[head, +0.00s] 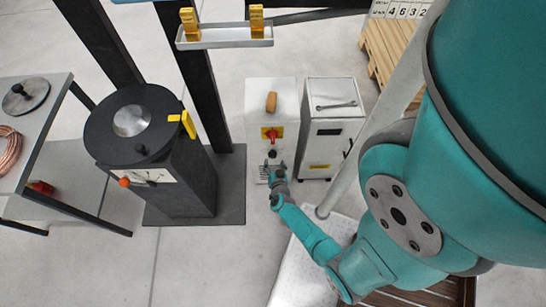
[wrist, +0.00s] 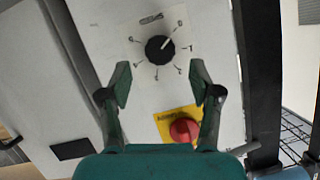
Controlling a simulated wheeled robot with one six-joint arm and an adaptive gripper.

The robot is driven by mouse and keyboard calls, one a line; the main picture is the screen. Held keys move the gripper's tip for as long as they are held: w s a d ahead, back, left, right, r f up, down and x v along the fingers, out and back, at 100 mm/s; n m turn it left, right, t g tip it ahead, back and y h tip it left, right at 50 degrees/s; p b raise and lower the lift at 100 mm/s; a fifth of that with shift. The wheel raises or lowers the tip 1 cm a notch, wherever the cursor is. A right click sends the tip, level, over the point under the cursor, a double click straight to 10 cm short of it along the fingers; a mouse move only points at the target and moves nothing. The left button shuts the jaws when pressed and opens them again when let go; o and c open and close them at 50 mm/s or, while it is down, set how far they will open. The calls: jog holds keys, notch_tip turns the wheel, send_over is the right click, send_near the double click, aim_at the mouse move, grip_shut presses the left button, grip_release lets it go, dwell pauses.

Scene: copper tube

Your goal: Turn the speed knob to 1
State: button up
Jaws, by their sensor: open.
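The speed knob (wrist: 160,49) is a round black dial on a white panel. Its white pointer line points up and right in the wrist view, near the mark that looks like 0. Small marks ring the dial; most are too small to read surely. In the head view the knob (head: 273,154) shows small and dark on the front of the white cabinet, just beyond my gripper. My gripper (wrist: 160,70) is open and empty. Its two fingers stand apart, left and right of and just below the knob in the wrist view, not visibly touching it.
A red button on a yellow plate (wrist: 184,130) sits between the knob and my palm in the wrist view, close to the right finger. A second white cabinet (head: 333,125) stands right of the first. A black machine (head: 140,125) stands to the left.

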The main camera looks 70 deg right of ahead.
aim_at(273, 157)
jog(key=shift+x, duration=2.6)
jog(key=c, duration=1.1)
